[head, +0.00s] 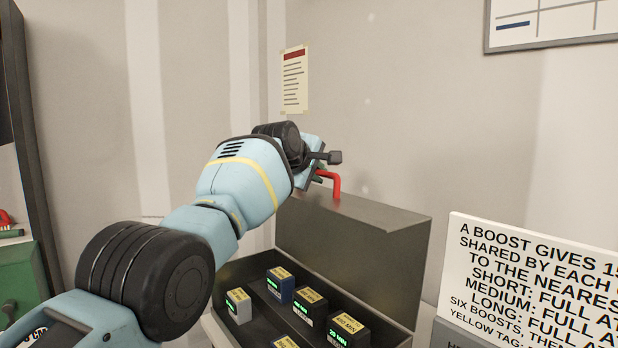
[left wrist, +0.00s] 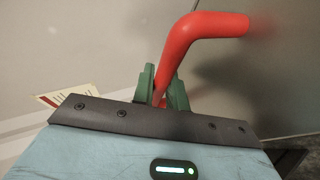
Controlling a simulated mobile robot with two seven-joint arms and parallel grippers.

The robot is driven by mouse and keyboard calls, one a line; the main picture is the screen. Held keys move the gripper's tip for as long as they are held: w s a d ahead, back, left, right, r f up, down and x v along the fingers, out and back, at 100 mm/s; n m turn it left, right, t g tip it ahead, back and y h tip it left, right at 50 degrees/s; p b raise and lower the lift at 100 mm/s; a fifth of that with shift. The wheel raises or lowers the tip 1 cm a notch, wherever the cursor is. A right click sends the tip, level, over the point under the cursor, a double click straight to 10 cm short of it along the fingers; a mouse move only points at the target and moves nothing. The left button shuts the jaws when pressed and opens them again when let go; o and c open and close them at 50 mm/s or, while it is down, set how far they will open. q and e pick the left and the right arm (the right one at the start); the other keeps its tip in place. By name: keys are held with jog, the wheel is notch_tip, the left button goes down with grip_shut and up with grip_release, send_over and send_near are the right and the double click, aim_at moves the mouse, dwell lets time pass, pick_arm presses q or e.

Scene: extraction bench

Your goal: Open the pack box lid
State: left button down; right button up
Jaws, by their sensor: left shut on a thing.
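The pack box (head: 262,266) is a dark grey metal box. Its lid (head: 352,240) stands raised, close to upright, at the back of the box. A red bent handle (head: 333,180) sits at the lid's top edge; it also shows large in the left wrist view (left wrist: 196,40). My left gripper (head: 318,176) is at the handle, with its green fingers (left wrist: 162,88) closed around the handle's lower part in the left wrist view. My right gripper is in neither view.
Several small packs with yellow labels and green displays stand inside the box, such as a blue one (head: 280,286) and a grey one (head: 239,307). A white text sign (head: 540,275) stands at the right. A green case (head: 22,280) is at the far left. A wall is behind the lid.

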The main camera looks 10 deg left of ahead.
pick_arm(q)
jog(key=shift+w+d+f, duration=0.15)
jog(key=shift+w, duration=0.05)
dwell(0.3)
